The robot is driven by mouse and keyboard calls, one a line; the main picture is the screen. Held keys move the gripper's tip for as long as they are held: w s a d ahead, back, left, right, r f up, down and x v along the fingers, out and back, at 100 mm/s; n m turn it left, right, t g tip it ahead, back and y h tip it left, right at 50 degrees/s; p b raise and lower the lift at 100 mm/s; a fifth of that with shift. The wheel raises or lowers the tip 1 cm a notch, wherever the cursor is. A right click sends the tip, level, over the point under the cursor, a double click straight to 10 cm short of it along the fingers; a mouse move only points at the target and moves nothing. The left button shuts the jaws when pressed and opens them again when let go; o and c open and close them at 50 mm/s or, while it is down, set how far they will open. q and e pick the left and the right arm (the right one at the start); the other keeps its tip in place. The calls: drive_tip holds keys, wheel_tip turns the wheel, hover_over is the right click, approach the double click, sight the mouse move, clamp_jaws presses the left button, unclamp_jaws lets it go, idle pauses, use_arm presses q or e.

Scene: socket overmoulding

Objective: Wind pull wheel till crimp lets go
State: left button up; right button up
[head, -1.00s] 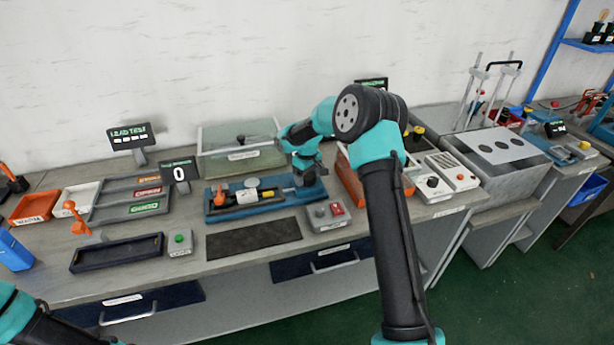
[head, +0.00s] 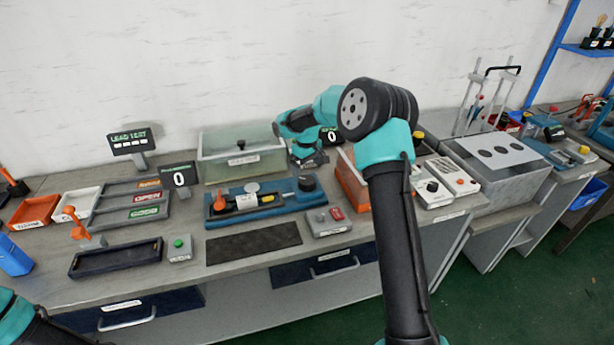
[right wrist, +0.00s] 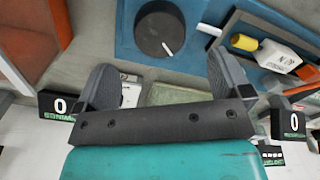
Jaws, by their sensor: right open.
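The pull wheel (head: 306,182) is a dark round knob at the right end of the blue pull bench (head: 230,214). In the right wrist view the wheel (right wrist: 160,32) shows a white mark on its face, pointing to lower right. A piece with an orange end (head: 219,203) and a yellow part (head: 267,197) lies along the bench; I cannot tell where the crimp is. My right gripper (right wrist: 160,63) is open and empty, apart from the wheel, behind and above it in the head view. My left gripper is out of view.
A display reading 0 (head: 180,180) stands left of the bench. A clear-lidded box (head: 215,165) is behind it. A grey button box (head: 327,222) and a dark mat (head: 253,244) lie in front. An orange bin (head: 350,185) is close on the right.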

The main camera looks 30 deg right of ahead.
sight(307, 180)
wheel_tip(307, 180, up, 11)
drive_tip(key=shift+f, duration=0.2)
idle(0.5)
